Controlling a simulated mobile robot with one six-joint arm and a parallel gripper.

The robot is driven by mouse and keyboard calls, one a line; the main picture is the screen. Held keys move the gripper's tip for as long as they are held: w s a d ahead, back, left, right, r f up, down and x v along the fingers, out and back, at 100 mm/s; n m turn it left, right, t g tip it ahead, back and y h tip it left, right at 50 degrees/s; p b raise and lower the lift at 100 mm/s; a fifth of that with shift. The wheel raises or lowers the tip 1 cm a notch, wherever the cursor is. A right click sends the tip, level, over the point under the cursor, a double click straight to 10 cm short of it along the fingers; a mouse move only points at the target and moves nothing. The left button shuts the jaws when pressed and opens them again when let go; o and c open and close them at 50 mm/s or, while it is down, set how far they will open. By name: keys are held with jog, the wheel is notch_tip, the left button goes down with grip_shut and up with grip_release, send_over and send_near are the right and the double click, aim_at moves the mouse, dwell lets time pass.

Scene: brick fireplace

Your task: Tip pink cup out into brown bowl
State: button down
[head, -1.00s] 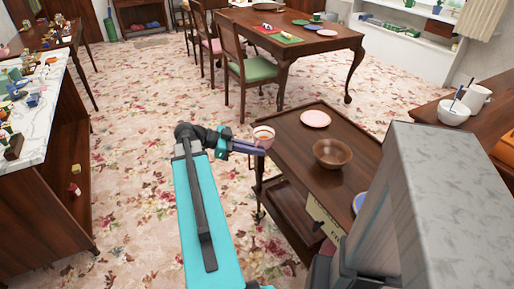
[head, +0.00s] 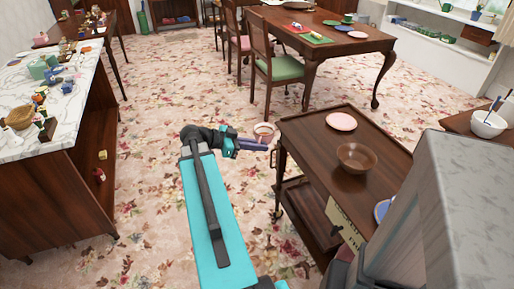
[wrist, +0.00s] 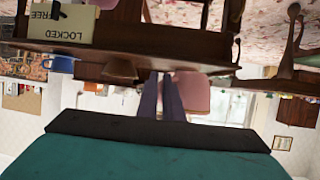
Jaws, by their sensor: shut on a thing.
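The pink cup (head: 264,132) is held upright by my gripper (head: 262,146), just left of the near-left corner of the dark wooden trolley (head: 320,165). Its rim faces up, and what is inside is too small to make out. The brown bowl (head: 358,158) stands on the trolley top, to the right of the cup and apart from it. In the wrist view, which is upside down, my fingers (wrist: 173,95) are close together against the pink cup (wrist: 196,95). The brown bowl (wrist: 119,69) shows to their left.
A marble-topped counter (head: 50,110) stands left. The dining table (head: 345,42) and green-seated chair (head: 285,68) are behind. Open carpet lies between counter and trolley.

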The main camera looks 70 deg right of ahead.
jog(key=w+a+r+n+t+h, duration=0.1)
jog(key=w+a+n+t, duration=0.5)
jog(key=w, duration=0.8)
jog(key=w+a+n+t+h, duration=0.2)
jog(key=w+a+n+t, duration=0.4)
jog(key=w, duration=0.8)
jog(key=w+a+r+n+t+h, duration=0.1)
jog(key=w+a+n+t, duration=0.5)
jog(key=w, duration=0.9)
jog(key=w+a+r+n+t+y, duration=0.2)
jog(key=w+a+r+n+y, duration=0.1)
jog(key=a, duration=0.9)
jog(key=w+a+r+n+t+y, duration=0.2)
jog(key=w+a+r+n+y, duration=0.2)
jog(key=a, duration=0.9)
jog(key=w+a+r+n+t+y, duration=0.2)
jog(key=w+a+r+y, duration=0.3)
jog(key=a, duration=0.8)
jog(key=w+r+n, duration=0.1)
jog(key=w+r, duration=0.1)
jog(key=w, duration=0.1)
jog(key=shift+w+a+r+n, duration=0.15)
jog(key=shift+r+n, duration=0.1)
jog(key=shift+n, duration=0.15)
